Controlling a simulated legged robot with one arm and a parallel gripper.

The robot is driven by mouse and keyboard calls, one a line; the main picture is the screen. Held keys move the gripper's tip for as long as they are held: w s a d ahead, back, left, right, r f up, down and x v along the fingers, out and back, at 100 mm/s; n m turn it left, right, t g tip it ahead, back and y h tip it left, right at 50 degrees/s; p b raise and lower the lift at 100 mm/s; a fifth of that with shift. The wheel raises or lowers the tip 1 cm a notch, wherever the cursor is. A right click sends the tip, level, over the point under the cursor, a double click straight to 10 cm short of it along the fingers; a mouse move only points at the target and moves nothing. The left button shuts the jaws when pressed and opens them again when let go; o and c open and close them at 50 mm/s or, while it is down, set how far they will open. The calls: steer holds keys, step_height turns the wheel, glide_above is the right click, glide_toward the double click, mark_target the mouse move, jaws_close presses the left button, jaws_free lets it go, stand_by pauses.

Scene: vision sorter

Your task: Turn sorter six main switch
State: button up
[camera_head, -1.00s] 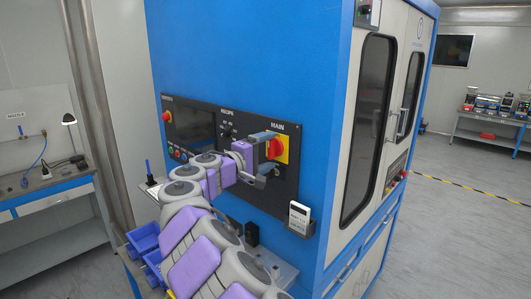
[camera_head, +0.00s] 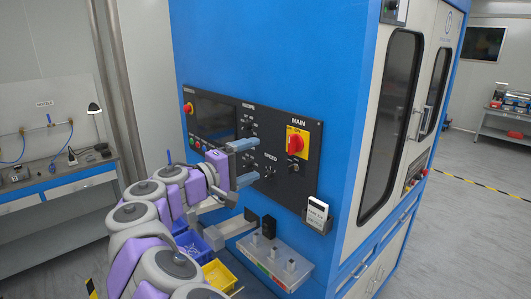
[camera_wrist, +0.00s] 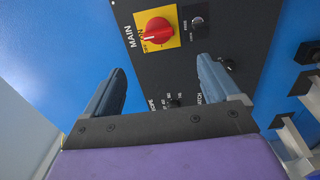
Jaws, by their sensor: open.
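The main switch (camera_head: 294,144) is a red rotary knob on a yellow plate, under the label MAIN on the black control panel (camera_head: 312,172) of the blue machine. It also shows in the wrist view (camera_wrist: 157,31), at the top, beyond the fingertips. My gripper (camera_head: 256,163) is open and empty. In the head view it is left of and a little below the knob, apart from it. In the wrist view the gripper (camera_wrist: 165,70) has its two blue-grey fingers spread, with panel surface between them.
A white device (camera_head: 316,213) hangs at the panel's lower right. Below are a clear tray (camera_head: 268,257) and yellow and blue bins. Floor at right is open.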

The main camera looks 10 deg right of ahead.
steer(key=shift+v, duration=1.95)
steer(key=s+d+m+g+y+p, duration=0.15)
steer(key=s+d+g, duration=0.3)
steer(key=d, duration=0.65)
steer(key=s+d+m+g+y, duration=0.1)
steer(key=s+d+m+g, duration=0.3)
steer(key=d, duration=0.6)
steer(key=s+d+f+y, duration=0.2)
steer(key=s+d+f, duration=0.3)
steer(key=s, duration=0.3)
steer(key=s+a+f+g+y, duration=0.1)
steer(key=s+a+f+y, duration=0.2)
steer(key=s+f, duration=0.3)
steer(key=s+a+f+m+g+y, duration=0.1)
steer(key=s+a+f+y, duration=0.2)
steer(key=s+f, duration=0.3)
steer(key=s+a+f+g+y+b, duration=0.1)
steer(key=s+a+f+y, duration=0.3)
steer(key=s, duration=1)
step_height(320, 180, down, 3)
steer(key=shift+s+a+r+g, duration=0.15)
steer(key=shift+a+g, duration=0.3)
steer(key=shift+a, duration=0.4)
steer(key=shift+a+m, duration=0.15)
steer(key=shift+m, duration=0.1)
